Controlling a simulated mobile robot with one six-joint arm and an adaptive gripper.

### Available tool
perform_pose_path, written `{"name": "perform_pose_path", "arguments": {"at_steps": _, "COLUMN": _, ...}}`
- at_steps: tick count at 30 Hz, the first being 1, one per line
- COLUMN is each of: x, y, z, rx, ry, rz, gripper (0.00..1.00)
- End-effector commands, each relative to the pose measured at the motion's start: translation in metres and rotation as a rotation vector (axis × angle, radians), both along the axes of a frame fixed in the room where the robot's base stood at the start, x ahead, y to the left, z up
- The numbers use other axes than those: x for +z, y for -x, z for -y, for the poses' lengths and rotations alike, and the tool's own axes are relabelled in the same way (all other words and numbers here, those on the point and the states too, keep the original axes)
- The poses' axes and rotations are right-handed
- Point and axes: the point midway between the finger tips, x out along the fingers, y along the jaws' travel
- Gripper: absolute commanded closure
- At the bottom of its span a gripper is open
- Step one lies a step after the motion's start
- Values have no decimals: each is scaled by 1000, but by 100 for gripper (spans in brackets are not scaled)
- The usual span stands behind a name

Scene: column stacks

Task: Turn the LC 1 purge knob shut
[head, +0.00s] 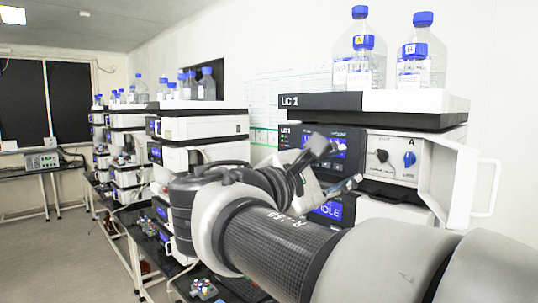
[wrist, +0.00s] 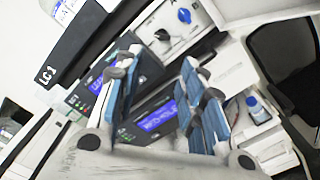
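The LC 1 stack (head: 330,101) stands at the right. A white panel behind its open door carries a black knob (head: 381,156) on the left and a blue knob (head: 409,159) on the right. The small print under the black knob is too blurred to read surely; LINE seems to stand under the blue one. In the wrist view the black knob (wrist: 162,35) and blue knob (wrist: 184,16) show beyond the fingertips. My gripper (head: 338,163) is in front of the stack, left of and apart from both knobs. In the wrist view my gripper (wrist: 160,62) is open and empty.
The white door (head: 448,180) stands open at the right of the panel, with a handle (head: 487,188). Blue-capped bottles (head: 361,60) stand on top of the stack. Other instrument stacks (head: 205,127) line the bench to the left. Free floor lies at the far left.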

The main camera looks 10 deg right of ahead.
Motion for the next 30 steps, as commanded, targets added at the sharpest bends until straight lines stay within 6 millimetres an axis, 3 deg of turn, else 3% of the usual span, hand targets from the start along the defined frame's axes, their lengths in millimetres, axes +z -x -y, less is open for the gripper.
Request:
{"name": "perform_pose_path", "arguments": {"at_steps": 18, "x": -2, "y": -77, "z": 102, "rx": -6, "ry": -4, "rz": -3, "gripper": 63}}
{"name": "perform_pose_path", "arguments": {"at_steps": 24, "x": -2, "y": -95, "z": 124, "rx": -3, "ry": -3, "rz": -3, "gripper": 63}}
{"name": "perform_pose_path", "arguments": {"at_steps": 30, "x": -2, "y": -102, "z": 132, "rx": -1, "ry": -3, "rz": -3, "gripper": 63}}
